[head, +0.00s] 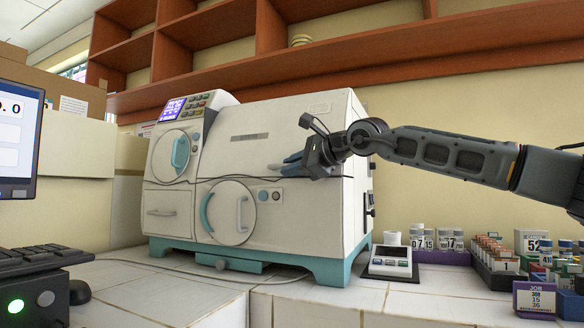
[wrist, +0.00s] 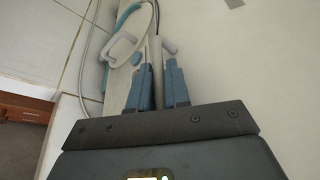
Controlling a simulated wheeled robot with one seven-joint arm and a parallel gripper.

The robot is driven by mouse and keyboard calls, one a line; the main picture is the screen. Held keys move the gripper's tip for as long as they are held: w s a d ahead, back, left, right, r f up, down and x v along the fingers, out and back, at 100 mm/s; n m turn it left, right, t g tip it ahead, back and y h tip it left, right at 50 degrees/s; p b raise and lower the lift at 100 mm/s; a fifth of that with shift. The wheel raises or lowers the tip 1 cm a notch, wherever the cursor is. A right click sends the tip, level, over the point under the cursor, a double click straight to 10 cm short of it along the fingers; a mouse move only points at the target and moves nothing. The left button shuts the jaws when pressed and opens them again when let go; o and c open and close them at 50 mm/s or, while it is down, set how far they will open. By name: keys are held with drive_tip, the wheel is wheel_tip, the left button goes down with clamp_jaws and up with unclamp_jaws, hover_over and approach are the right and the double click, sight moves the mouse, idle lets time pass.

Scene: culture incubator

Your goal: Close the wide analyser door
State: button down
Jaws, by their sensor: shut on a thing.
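The white analyser (head: 300,112) stands on the counter on a teal base. Its wide door (head: 235,155) is the broad upper front panel with a dark label strip; I see no clear gap around it, but its right part is partly hidden by my gripper. My gripper (head: 288,166) is at the right of this panel, with its blue fingers pointing left along the front. In the wrist view my gripper (wrist: 157,78) is shut on a slim grey bar, the door handle (wrist: 157,50), which stands upright between the two fingers. In the head view the handle is mostly hidden by the fingers.
A keypad and screen (head: 173,109) are at upper left. A small scale (head: 390,262), vials (head: 417,237) and a rack (head: 497,262) stand right of the analyser.

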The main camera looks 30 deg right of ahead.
drive_tip(key=shift+d+f, duration=0.2)
drive_tip(key=c, duration=1.2)
unclamp_jaws()
drive_tip(key=shift+w, duration=0.1)
drive_tip(key=shift+o, duration=0.2)
drive_tip(key=shift+r, duration=0.1)
drive_tip(key=v, duration=0.7)
drive_tip(key=shift+s, duration=0.4)
drive_tip(key=shift+d, duration=0.1)
